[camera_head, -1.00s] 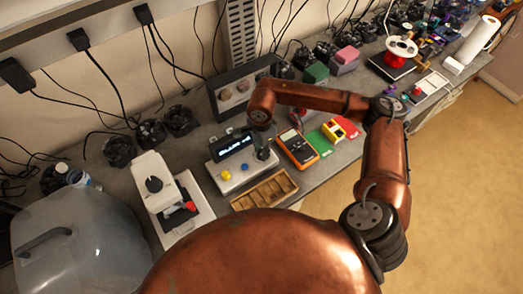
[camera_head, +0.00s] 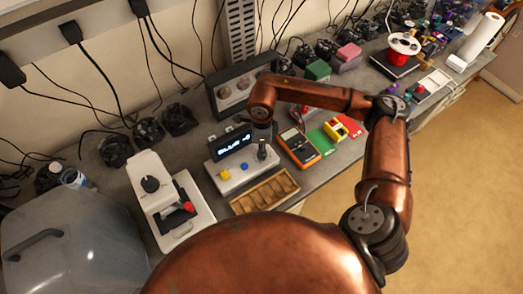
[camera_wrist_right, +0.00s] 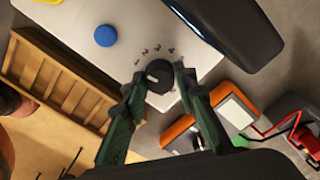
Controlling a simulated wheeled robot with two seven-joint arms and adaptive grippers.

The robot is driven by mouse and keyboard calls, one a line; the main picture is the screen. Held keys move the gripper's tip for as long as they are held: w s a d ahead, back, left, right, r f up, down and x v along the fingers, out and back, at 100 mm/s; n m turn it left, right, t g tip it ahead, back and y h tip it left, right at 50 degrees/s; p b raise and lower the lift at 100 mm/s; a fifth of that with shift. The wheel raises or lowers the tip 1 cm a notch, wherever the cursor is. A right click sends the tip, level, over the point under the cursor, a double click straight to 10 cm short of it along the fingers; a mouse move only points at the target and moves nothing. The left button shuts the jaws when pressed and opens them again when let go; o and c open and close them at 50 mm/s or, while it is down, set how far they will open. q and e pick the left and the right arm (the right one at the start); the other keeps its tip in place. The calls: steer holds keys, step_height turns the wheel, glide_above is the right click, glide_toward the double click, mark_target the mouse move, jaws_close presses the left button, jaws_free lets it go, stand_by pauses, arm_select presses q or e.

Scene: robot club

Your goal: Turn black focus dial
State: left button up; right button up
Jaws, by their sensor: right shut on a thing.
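The black focus dial (camera_wrist_right: 158,82) sits on a white control box (camera_head: 228,181) with printed numbers around it. The dial has a pale pointer mark on its left side in the right wrist view. My right gripper (camera_wrist_right: 160,74) is closed around the dial, one finger on each side. In the head view the gripper (camera_head: 262,148) points down at the right end of the box, and the dial is hidden behind it. My left gripper is out of view.
A wooden compartment tray (camera_head: 264,192) lies in front of the box. An orange multimeter (camera_head: 299,146) is close on the right. A grey panel with knobs (camera_head: 238,90) stands behind.

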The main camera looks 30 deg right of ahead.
steer(key=m+b, duration=0.1)
steer(key=m, duration=0.2)
steer(key=shift+m, duration=0.4)
steer(key=m, duration=0.3)
steer(key=shift+m, duration=0.3)
steer(key=m, duration=0.3)
steer(key=shift+m, duration=0.3)
steer(key=m, duration=0.3)
steer(key=shift+m, duration=0.3)
steer(key=m, duration=0.3)
steer(key=shift+m, duration=0.3)
steer(key=m+p, duration=0.1)
steer(key=m, duration=0.2)
steer(key=shift+m, duration=0.4)
steer(key=m+p, duration=0.1)
steer(key=m, duration=0.2)
steer(key=shift+r, duration=0.1)
steer(key=shift+m+p, duration=0.45)
steer(key=shift+m, duration=1.55)
